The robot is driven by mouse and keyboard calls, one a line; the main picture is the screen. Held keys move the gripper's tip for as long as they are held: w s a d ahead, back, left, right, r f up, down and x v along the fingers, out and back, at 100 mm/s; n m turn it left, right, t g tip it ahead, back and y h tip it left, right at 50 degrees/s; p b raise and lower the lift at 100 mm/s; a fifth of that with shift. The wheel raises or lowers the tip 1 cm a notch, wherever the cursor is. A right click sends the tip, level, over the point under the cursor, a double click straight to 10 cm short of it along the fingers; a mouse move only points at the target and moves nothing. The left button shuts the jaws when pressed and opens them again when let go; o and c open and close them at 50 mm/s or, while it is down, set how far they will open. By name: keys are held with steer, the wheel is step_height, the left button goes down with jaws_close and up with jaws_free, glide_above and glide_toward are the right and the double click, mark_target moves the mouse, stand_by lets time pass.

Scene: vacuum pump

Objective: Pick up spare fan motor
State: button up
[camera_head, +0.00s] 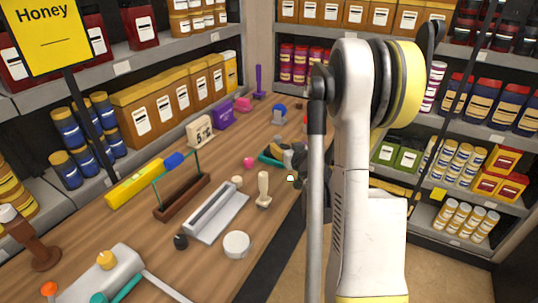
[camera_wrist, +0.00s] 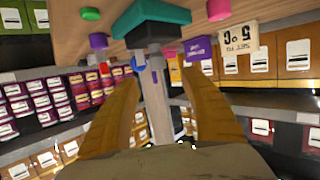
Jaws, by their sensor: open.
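A part with a teal base (camera_wrist: 150,18) and a grey upright body (camera_wrist: 155,95) stands on the wooden table in the wrist view, which is upside down. No label names it, so I cannot be sure that it is the spare fan motor. Its teal base also shows in the head view (camera_head: 268,159), partly hidden by my gripper. My gripper (camera_wrist: 161,76) is open. Its two yellow-brown fingers are on either side of the grey body, and I cannot tell whether they touch it. In the head view my gripper (camera_head: 284,151) is low over the table's right side.
A pink knob (camera_head: 249,162), a cream-handled stamp (camera_head: 264,190), a grey tray (camera_head: 216,212) and a blue-topped part (camera_head: 279,114) stand nearby. The "5°C" sign (camera_head: 200,131) and purple box (camera_head: 222,117) are behind. Stocked shelves surround the table.

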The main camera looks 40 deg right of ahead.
mark_target(279, 140)
steer(key=b+x, duration=0.2)
steer(key=x, duration=0.7)
steer(key=shift+s+d+f+b, duration=0.1)
steer(key=shift+f+b, duration=0.1)
steer(key=shift+b, duration=0.1)
steer(key=shift+w+d, duration=0.1)
steer(key=shift+w, duration=0.2)
jaws_close()
